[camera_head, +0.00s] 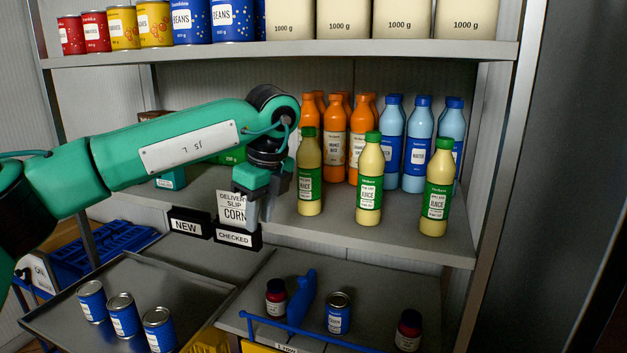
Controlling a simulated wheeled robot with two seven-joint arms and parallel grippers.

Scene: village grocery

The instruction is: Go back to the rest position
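My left arm reaches in from the left, across the front of the middle shelf. Its gripper (259,218) points down, with its two grey fingers a little apart and nothing clearly between them. It is just right of the delivery slip (231,201) marked CORN, covering part of the slip's right edge. The slip stands upright at the black holder labelled CHECKED (234,238). I cannot tell whether a finger touches the slip. A second black holder labelled NEW (187,225) stands to its left, with no slip showing. My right gripper is not in view.
Juice bottles (369,186) stand close right of the gripper, with orange bottles (335,134) and blue water bottles (419,148) behind. The upper shelf (300,52) is overhead. Below are a tray (190,283) with blue cans (122,314) and a lower surface with jars (276,297).

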